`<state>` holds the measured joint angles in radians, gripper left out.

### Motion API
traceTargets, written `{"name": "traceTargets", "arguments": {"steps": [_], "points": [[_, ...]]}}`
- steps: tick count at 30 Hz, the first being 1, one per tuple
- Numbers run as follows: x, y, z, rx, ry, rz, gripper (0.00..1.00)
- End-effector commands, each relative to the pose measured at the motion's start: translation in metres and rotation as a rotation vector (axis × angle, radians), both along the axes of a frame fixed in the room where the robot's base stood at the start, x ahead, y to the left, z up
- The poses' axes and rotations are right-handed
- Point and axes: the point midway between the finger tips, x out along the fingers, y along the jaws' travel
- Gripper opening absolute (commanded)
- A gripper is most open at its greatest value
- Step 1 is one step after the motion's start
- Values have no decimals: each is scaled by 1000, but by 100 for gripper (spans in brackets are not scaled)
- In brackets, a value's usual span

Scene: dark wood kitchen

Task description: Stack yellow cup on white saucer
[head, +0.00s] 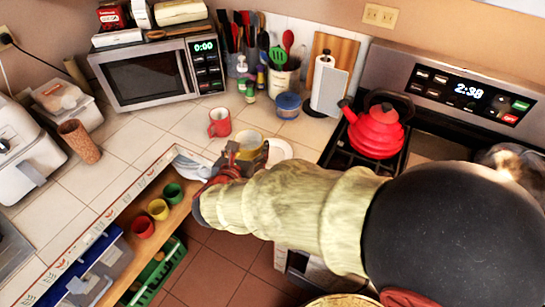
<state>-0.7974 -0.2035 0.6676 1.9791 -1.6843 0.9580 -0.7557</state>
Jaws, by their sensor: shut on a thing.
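A pale yellow cup (249,138) shows just behind my gripper (243,157) above the tiled counter in the head view. My gripper is shut on it; the arm and fingers hide its lower part. A white saucer (282,150) lies on the counter just to the right, partly hidden behind my gripper and arm. I cannot tell whether the cup overlaps the saucer or how high it is held.
A red mug (219,122) and a blue jar (288,105) stand behind my gripper. A red kettle (376,131) sits on the stove at right. Tiles at left front are free.

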Motion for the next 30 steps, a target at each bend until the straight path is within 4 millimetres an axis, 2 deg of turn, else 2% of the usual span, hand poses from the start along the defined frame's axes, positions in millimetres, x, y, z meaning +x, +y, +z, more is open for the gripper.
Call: {"name": "traceTargets", "arguments": {"steps": [4,14,15,21,30], "points": [[15,-12,-12,-1,2,-6,28],[77,-54,-46,-1,1,-7,28],[81,-55,-55,-2,2,-4,28],[101,-68,-83,-1,0,-3,28],[113,-76,-99,-1,1,-1,28]]}}
